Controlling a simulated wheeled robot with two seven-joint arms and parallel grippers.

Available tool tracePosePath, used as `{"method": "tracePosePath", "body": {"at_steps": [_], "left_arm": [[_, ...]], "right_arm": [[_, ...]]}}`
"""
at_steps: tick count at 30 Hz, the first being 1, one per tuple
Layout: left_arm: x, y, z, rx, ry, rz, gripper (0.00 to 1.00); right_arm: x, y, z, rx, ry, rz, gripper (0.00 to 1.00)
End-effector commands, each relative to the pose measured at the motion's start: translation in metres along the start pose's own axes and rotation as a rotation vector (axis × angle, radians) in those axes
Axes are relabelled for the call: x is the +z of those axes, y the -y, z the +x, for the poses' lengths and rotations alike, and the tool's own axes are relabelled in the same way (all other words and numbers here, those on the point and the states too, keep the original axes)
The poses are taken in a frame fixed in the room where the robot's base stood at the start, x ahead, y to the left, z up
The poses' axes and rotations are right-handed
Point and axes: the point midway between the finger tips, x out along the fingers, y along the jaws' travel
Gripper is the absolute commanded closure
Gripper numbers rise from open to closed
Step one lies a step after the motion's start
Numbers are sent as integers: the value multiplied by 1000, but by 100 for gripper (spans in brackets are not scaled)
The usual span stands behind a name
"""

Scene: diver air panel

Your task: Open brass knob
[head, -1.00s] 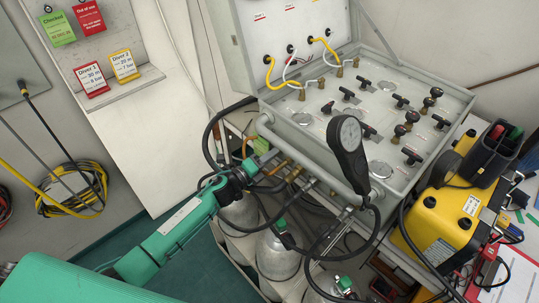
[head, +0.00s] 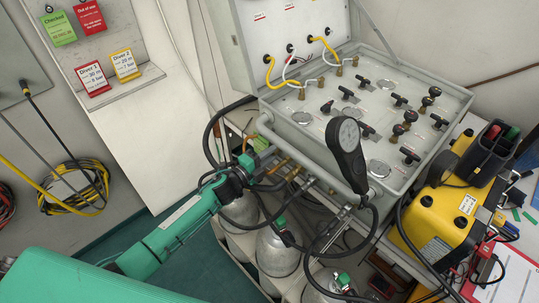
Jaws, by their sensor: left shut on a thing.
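My left gripper (head: 248,172) reaches in from the left, in front of the case's lower left corner and over the leftmost grey cylinder (head: 241,207). Its jaws are shut on a small part there, seemingly the brass knob, which the fingers and dark hoses mostly hide. Thin brass fittings (head: 282,165) show just to the right of the jaws, below the case's front edge. The grey air panel (head: 330,112) lies open, with several dark-handled valves on brass stems on its face. My right gripper is not in view.
More cylinders (head: 277,252) with green-topped valves and looping black hoses crowd the space below. A yellow case (head: 437,225) is at right.

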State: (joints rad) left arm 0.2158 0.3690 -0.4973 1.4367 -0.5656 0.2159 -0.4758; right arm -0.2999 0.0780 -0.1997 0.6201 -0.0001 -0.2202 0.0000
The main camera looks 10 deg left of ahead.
Motion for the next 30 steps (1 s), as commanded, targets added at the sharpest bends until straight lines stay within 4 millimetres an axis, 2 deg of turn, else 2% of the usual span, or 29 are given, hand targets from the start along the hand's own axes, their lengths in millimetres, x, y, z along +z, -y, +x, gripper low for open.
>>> {"method": "tracePosePath", "body": {"at_steps": [8, 9, 10, 18, 22, 26, 30], "left_arm": [[1, -1, 0, 2, 1, 0, 100], [1, -1, 0, 2, 1, 0, 72], [1, -1, 0, 2, 1, 0, 69], [0, -1, -1, 1, 1, 1, 69], [1, -2, -8, 2, 1, 1, 69], [1, -4, -28, 3, 0, 2, 69], [1, -5, -59, 3, 0, 1, 69]], "right_arm": [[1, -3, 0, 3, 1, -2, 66], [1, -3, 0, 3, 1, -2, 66], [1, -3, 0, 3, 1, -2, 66], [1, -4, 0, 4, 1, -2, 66], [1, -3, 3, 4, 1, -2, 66], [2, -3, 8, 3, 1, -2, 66], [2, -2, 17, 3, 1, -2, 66]]}}
